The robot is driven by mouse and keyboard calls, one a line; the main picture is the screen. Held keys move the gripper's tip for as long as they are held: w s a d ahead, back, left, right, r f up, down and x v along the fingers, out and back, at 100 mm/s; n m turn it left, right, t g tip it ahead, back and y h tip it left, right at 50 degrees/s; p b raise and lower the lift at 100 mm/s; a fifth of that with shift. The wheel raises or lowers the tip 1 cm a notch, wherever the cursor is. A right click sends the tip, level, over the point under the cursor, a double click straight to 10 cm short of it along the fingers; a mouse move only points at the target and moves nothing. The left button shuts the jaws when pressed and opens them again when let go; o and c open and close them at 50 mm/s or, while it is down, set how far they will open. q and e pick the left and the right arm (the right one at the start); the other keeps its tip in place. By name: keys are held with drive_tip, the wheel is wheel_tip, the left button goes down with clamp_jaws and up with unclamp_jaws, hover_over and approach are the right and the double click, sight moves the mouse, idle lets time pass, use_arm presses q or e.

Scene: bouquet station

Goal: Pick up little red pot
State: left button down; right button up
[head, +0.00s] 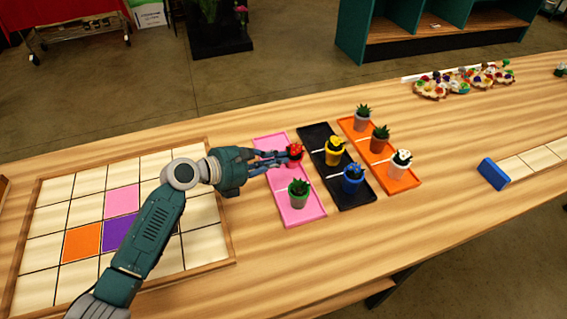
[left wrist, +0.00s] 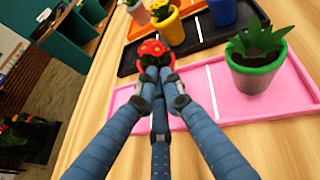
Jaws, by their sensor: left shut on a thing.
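The little red pot (head: 294,159) with red flowers stands at the far end of the pink tray (head: 311,211). My left gripper (head: 284,159) reaches in from the left, and its fingers are shut on the pot. In the left wrist view the fingertips (left wrist: 160,85) close in front of the red pot (left wrist: 170,64), hiding most of its body. The red flowers (left wrist: 152,48) show above the fingers. I cannot tell whether the pot is lifted off the tray. My right gripper is not in view.
A green pot (head: 299,194) shares the pink tray. The black tray (head: 352,200) beside it holds yellow and blue pots. The orange tray (head: 407,182) holds grey, brown and white pots. A framed tile grid (head: 60,215) lies left; a blue block (head: 494,174) lies right.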

use_arm(q)
drive_tip(key=shift+s, duration=0.1)
wheel_tip(320, 180, up, 20)
drive_tip(key=shift+f, duration=0.2)
drive_tip(key=c, duration=2.5)
unclamp_jaws()
drive_tip(key=o, duration=2)
